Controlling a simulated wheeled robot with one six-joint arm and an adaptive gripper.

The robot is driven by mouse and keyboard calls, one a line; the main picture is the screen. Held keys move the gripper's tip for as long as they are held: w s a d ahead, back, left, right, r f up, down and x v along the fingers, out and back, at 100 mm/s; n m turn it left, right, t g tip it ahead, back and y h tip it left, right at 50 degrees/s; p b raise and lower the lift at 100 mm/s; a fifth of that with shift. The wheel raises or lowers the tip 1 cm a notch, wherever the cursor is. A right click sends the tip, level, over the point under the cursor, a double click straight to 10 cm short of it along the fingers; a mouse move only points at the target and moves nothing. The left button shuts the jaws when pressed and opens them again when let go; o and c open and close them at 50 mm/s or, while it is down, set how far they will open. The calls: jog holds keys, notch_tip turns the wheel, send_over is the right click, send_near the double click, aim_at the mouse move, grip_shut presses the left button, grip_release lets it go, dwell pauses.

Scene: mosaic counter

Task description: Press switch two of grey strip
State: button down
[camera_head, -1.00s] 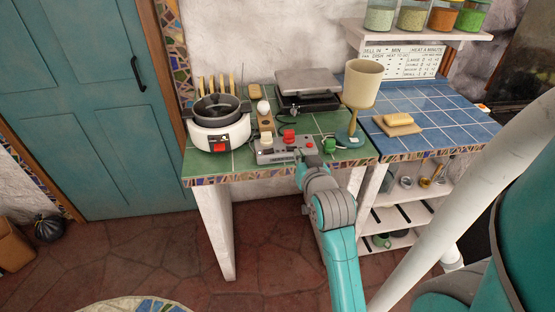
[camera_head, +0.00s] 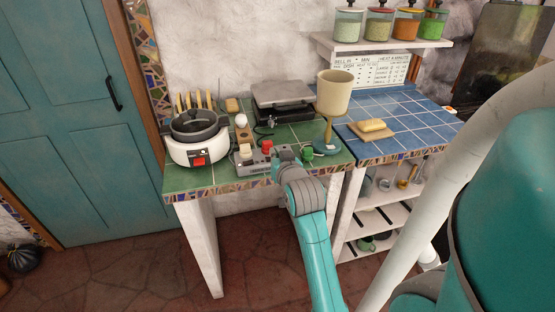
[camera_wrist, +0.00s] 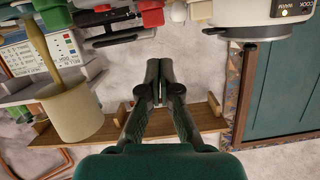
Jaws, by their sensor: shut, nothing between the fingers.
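The grey strip (camera_head: 252,168) lies near the front edge of the green-tiled counter. A red plug (camera_head: 266,147) and a cream plug (camera_head: 245,152) stand at it. Its switches are too small to tell apart. My gripper (camera_head: 281,152) is at the strip's right end in the head view and hides part of it; I cannot tell whether it touches. In the wrist view, my gripper (camera_wrist: 160,78) is shut with nothing between its fingers.
A white cooker (camera_head: 195,148) stands left of the strip, and a black grill (camera_head: 282,103) behind. A green plug (camera_head: 307,153) and a beige goblet (camera_head: 334,92) stand to the right. A sponge (camera_head: 372,125) lies on a board on the blue tiles.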

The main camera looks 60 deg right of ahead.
aim_at(269, 157)
jog(key=w+d+f, duration=0.3)
jog(key=w+f, duration=0.1)
jog(key=shift+d+f, duration=0.2)
jog(key=shift+d, duration=0.2)
jog(key=shift+f, duration=0.5)
jog(key=shift+a+f+n, duration=0.1)
jog(key=shift+f+n, duration=0.2)
jog(key=shift+w+r, duration=0.15)
jog(key=shift+r, duration=0.3)
notch_tip(269, 157, up, 3)
jog(key=shift+w+a+r, duration=0.1)
jog(key=shift+w, duration=0.05)
jog(key=v, duration=1)
jog(key=shift+w+a, duration=0.15)
jog(key=shift+a, duration=0.1)
